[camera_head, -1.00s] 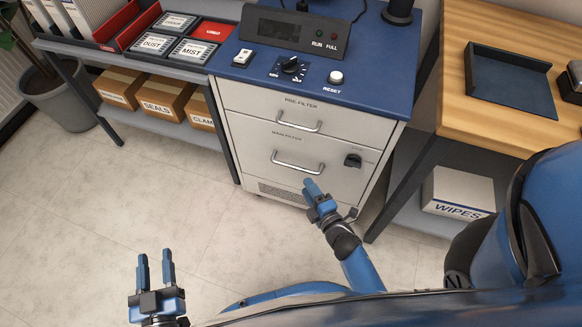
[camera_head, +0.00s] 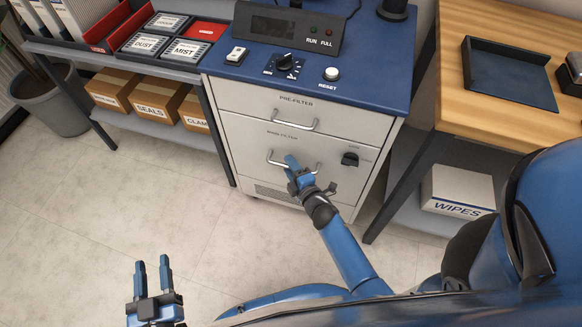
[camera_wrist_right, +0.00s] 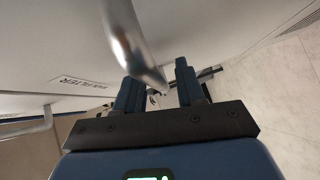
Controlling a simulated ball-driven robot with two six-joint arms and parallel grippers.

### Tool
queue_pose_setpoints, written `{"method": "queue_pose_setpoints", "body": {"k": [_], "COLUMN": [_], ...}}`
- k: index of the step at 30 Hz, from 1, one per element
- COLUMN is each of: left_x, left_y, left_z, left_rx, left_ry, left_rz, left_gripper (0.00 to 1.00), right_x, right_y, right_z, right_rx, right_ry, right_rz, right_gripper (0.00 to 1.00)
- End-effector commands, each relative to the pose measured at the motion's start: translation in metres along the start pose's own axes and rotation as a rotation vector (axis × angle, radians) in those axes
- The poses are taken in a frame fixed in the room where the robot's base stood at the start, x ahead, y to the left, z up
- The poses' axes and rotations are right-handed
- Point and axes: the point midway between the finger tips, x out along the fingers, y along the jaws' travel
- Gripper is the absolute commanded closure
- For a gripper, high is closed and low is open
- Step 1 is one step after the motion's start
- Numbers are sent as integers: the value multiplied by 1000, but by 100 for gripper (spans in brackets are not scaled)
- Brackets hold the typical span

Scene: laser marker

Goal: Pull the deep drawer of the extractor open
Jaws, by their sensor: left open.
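The extractor (camera_head: 358,120) is a white cabinet with a blue top. Its deep drawer (camera_head: 242,140), labelled MAIN FILTER, is shut and lies below the PRE-FILTER drawer (camera_head: 250,98). The deep drawer's metal handle (camera_head: 273,159) is partly hidden by my right gripper (camera_head: 291,160). In the right wrist view the handle bar (camera_wrist_right: 133,50) runs down towards the gap between the parted fingers of my right gripper (camera_wrist_right: 160,84). I cannot tell whether they touch it. My left gripper (camera_head: 152,265) is open and empty above the floor, well away from the extractor.
A dark knob (camera_head: 349,159) sits on the drawer front right of the handle. A shelf with boxes (camera_head: 155,98) stands left, and a wooden table (camera_head: 475,105) with a WIPES box (camera_head: 458,190) below stands right. The floor (camera_head: 160,195) before the extractor is clear.

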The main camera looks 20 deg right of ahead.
Motion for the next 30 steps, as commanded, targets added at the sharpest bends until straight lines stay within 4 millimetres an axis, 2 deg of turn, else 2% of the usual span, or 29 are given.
{"method": "queue_pose_setpoints", "body": {"k": [4,5,12,30], "left_x": [0,0,0,0], "left_y": [0,0,0,0], "left_z": [0,0,0,0], "left_rx": [0,0,0,0], "left_ry": [0,0,0,0], "left_rz": [0,0,0,0], "left_gripper": [57,57,57,57], "right_x": [0,0,0,-1], "right_y": [0,0,0,-1], "right_z": [0,0,0,0], "right_rx": [0,0,0,1], "right_ry": [0,0,0,0], "right_rz": [0,0,0,-1], "right_gripper": [62,65,100,100]}}
